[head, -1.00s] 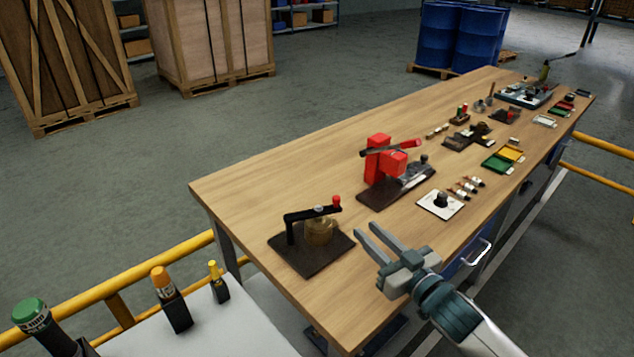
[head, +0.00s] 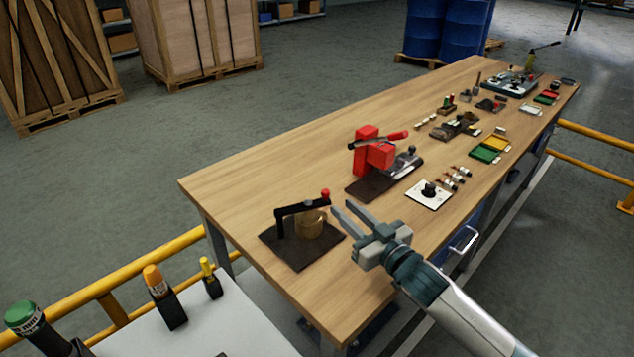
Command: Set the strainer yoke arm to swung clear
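The strainer yoke arm (head: 297,207) is a black bar with a red knob (head: 326,193) at its right end. It lies across the top of a brass-coloured strainer pot (head: 310,224), from a black post at its left. The pot and post stand on a dark square plate (head: 290,254) at the near left of the bench. My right gripper (head: 343,206) is open and empty. Its fingertips point up and left, close to the right of the red knob, with no clear contact. My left gripper is out of the view.
The wooden bench (head: 235,185) has a red device (head: 373,152) behind the strainer and a white plate with a black knob (head: 429,195) to its right. Several small parts and trays lie farther off. A pale surface with bottles (head: 165,297) is at lower left.

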